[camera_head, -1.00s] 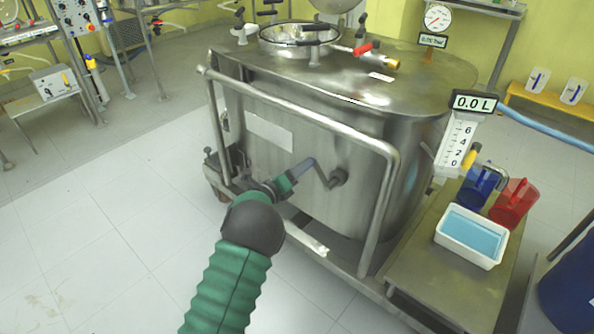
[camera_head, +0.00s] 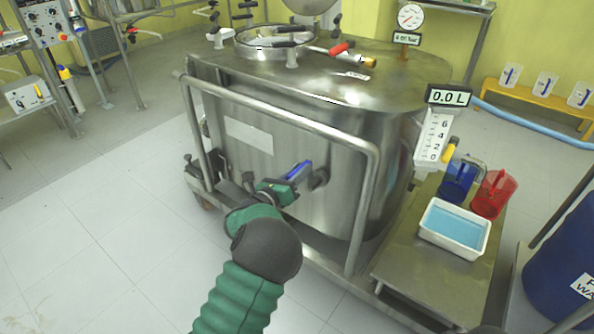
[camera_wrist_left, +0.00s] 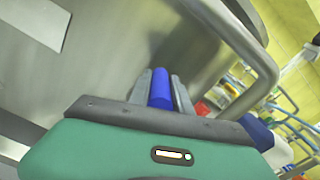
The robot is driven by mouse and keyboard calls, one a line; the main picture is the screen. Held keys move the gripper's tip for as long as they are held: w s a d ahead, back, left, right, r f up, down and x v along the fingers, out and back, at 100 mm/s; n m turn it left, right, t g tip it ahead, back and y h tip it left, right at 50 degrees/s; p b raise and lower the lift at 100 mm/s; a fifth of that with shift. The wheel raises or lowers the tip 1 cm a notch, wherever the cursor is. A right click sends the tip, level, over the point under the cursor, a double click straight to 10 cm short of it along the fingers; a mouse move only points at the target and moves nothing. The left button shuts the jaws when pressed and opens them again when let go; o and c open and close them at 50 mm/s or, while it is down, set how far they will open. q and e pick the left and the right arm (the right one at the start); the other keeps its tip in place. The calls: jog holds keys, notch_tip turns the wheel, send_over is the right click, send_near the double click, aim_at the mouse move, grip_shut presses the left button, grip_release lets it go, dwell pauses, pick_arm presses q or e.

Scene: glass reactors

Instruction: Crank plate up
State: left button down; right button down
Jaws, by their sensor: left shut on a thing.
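The crank (camera_head: 320,178) is on the front of a large steel vessel (camera_head: 340,215), with its round hub against the wall. Its blue handle (camera_head: 300,170) points up and to the right in the head view. My left gripper (camera_head: 292,178) is shut on this handle, just left of the hub. In the left wrist view the blue handle (camera_wrist_left: 160,88) sits between the two grey fingers. The crank arm is mostly hidden by the gripper. I cannot make out a plate that the crank moves. My right gripper is not in view.
A steel tube rail (camera_head: 362,220) frames the vessel's front, right of and above my gripper. A side shelf (camera_head: 420,285) holds a white tray of blue liquid (camera_head: 427,243), a blue jug (camera_head: 457,183) and a red jug (camera_head: 494,195).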

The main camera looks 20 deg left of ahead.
pick_arm(q)
jog(key=shift+s+d+f, duration=0.1)
jog(key=shift+d+f, duration=0.1)
jog(key=shift+f, duration=0.1)
jog(key=c, duration=1.3)
grip_release()
jog(key=shift+c, duration=0.2)
jog(key=shift+o, duration=0.8)
jog(key=shift+a+r, duration=0.1)
jog(key=shift+r, duration=0.05)
jog(key=p+v, duration=0.5)
jog(key=v, duration=1.1)
jog(key=shift+s+a, duration=0.15)
jog(key=shift+s, duration=0.2)
